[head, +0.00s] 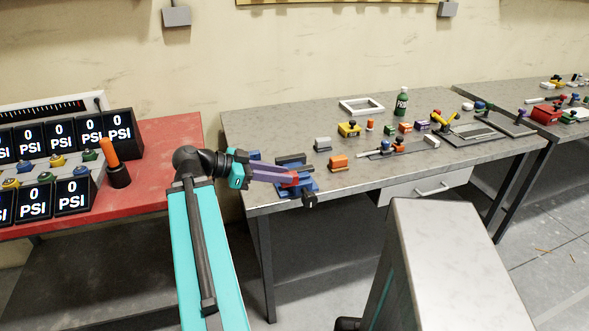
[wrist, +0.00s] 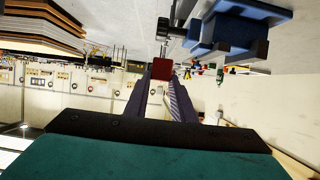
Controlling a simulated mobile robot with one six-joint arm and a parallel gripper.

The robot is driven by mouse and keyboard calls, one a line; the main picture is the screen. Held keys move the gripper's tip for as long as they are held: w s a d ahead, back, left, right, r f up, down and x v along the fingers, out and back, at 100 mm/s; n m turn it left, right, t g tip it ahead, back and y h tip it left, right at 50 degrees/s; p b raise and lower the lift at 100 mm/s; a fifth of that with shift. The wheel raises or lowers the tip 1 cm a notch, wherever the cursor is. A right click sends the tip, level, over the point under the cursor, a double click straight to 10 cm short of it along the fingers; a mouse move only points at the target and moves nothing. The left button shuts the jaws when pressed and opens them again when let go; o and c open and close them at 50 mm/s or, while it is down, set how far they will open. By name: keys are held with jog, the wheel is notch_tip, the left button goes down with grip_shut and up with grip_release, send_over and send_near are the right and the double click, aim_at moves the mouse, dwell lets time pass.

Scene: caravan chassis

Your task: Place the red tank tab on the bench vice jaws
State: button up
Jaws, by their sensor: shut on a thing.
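My gripper (head: 293,176) is shut on the red tank tab (wrist: 162,69), which sits between the fingertips in the wrist view. In the head view only a small red patch of the tab (head: 291,181) shows at the finger ends. The blue bench vice (head: 311,186) stands at the front left corner of the grey bench. Its dark jaws (head: 291,160) show just behind the fingers. In the wrist view the vice (wrist: 228,38) is at the top right, apart from the tab in the picture. I cannot tell whether the tab touches the vice.
An orange block (head: 338,163) and a grey block (head: 322,143) sit right of the vice on the grey bench (head: 250,131). Several small parts and a green bottle (head: 401,102) stand further right. A red table (head: 165,140) with PSI gauges is at left.

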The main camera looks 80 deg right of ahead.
jog(key=shift+s, duration=0.15)
jog(key=shift+d+r+p, duration=0.1)
jog(key=shift+d+p, duration=0.6)
jog(key=shift+p, duration=0.05)
jog(key=p, duration=0.5)
send_over(287, 158)
jog(key=a, duration=0.4)
jog(key=shift+s+d+f, duration=0.1)
jog(key=shift+s+f, duration=0.1)
jog(key=shift+f, duration=0.65)
jog(key=shift+f, duration=0.15)
jog(key=shift+f+p, duration=1)
jog(key=shift+f, duration=0.65)
jog(key=shift+f, duration=0.1)
jog(key=o, duration=1)
